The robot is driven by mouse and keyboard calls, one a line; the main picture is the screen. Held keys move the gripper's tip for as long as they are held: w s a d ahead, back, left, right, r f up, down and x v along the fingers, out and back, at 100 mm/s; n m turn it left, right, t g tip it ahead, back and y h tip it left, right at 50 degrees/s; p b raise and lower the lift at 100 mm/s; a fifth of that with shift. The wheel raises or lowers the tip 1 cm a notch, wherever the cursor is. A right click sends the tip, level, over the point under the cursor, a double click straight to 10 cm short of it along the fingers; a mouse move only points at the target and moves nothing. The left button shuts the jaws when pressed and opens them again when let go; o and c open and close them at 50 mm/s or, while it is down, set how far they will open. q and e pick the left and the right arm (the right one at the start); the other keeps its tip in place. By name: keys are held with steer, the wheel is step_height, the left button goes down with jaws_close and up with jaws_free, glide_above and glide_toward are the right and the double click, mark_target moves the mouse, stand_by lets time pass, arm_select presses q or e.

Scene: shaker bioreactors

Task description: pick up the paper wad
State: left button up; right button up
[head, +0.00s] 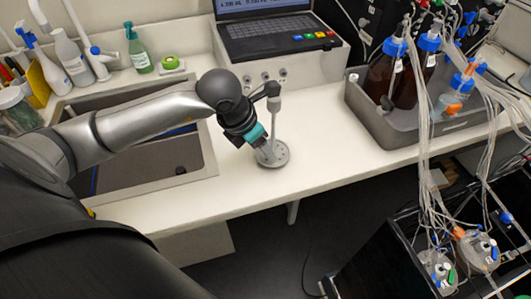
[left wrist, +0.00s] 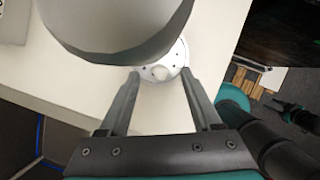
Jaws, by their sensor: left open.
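I cannot make out a paper wad for certain in either view. My left gripper (head: 264,150) reaches down over the white counter, its fingers close to the round metal base (head: 281,158) of a slim upright stand. In the left wrist view the gripper (left wrist: 160,73) is open, with a gap between its two fingers. The pale round base (left wrist: 178,58) lies beyond the fingertips, with a small whitish rounded shape (left wrist: 160,72) on it that I cannot identify. A large grey rounded form (left wrist: 115,25) hides much of the upper part.
A sink (head: 150,185) lies left of the gripper. A laptop (head: 270,35) sits behind on a raised unit. A grey tray (head: 400,130) holding brown bottles stands right. Tubing hangs at the far right. The counter (head: 325,150) between stand and tray is clear, up to its front edge.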

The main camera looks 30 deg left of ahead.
arm_select(q)
steer(key=shift+w+d+f, duration=0.1)
steer(key=shift+w+f, duration=0.15)
steer(key=shift+f, duration=0.45)
steer(key=shift+c, duration=0.4)
jaws_close()
